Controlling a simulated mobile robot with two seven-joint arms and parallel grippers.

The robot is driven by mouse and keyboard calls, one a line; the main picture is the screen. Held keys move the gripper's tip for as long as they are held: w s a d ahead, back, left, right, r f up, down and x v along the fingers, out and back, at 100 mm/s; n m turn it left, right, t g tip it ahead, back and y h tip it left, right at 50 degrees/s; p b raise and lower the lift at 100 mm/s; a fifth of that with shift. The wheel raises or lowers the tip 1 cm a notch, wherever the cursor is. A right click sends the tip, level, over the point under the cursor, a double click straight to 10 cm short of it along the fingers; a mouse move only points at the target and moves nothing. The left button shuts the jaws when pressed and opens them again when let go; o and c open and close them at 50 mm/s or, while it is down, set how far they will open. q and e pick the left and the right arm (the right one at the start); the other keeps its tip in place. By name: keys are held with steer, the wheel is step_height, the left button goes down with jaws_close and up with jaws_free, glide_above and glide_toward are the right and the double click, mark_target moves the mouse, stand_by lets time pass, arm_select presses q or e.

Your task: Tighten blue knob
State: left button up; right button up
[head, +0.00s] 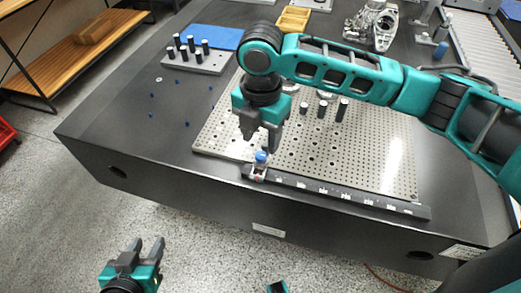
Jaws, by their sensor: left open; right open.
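The blue knob (261,157) sits on top of a small metal clamp (257,173) at the left end of a dark rail with white labels (340,195). The rail lies along the front edge of a perforated plate (214,131). My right gripper (258,143) points down just above the knob. Its fingers are open; I cannot tell whether they touch the knob. My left gripper (147,246) is open and empty, low in front of the table, far from the knob.
The dark table (130,120) carries a block with several black pins (205,66), a blue mat (215,37) and a wooden tray (294,19). Several black posts (342,109) stand on the plate behind the rail. Small blue pieces lie on the left, where the table is mostly clear.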

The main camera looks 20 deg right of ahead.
mark_target(261, 155)
steer(key=shift+f+b, duration=0.4)
steer(key=shift+f, duration=1.9)
jaws_close()
